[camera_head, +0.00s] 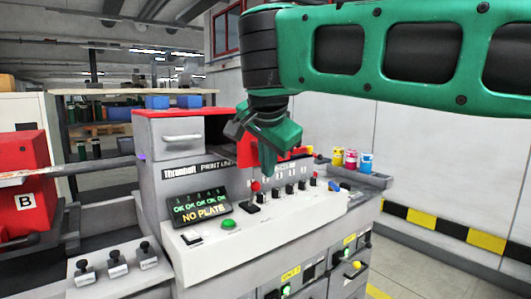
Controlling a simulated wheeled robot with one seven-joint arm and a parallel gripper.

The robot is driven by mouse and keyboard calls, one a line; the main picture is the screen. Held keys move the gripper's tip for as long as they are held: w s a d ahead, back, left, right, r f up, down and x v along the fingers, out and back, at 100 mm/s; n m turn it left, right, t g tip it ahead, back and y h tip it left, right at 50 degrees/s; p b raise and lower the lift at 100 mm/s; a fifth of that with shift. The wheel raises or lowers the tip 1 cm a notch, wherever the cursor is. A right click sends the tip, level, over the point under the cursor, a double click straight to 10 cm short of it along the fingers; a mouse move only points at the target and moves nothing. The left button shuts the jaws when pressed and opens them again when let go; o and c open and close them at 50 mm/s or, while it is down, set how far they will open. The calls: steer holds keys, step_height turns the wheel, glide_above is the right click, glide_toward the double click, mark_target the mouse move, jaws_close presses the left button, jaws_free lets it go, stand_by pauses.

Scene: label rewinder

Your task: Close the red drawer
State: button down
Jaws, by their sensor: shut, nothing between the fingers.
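A drawer-like box (183,137) with a red top, a light grey front and a pale bar handle (182,138) sits at the upper left of the grey machine. From this angle I cannot tell how far it stands out. My green gripper (268,170) points down, shut and empty, to the right of this box and above the control panel. It is apart from the handle. A red part (246,152) of the machine shows behind my gripper, partly hidden by it.
The panel (262,224) has a "NO PLATE" display (201,206), a green button (229,224) and several knobs. Coloured pots (351,159) stand on a side tray at right. A red unit marked B (22,190) stands at left. My arm spans the upper right.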

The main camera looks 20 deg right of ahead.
mark_target(246, 137)
steer(key=shift+w+a+r, duration=0.1)
steer(key=shift+w+a, duration=0.2)
steer(key=shift+w, duration=0.6)
steer(key=shift+w+a+r, duration=0.1)
steer(key=shift+w+a, duration=0.2)
steer(key=shift+w, duration=0.6)
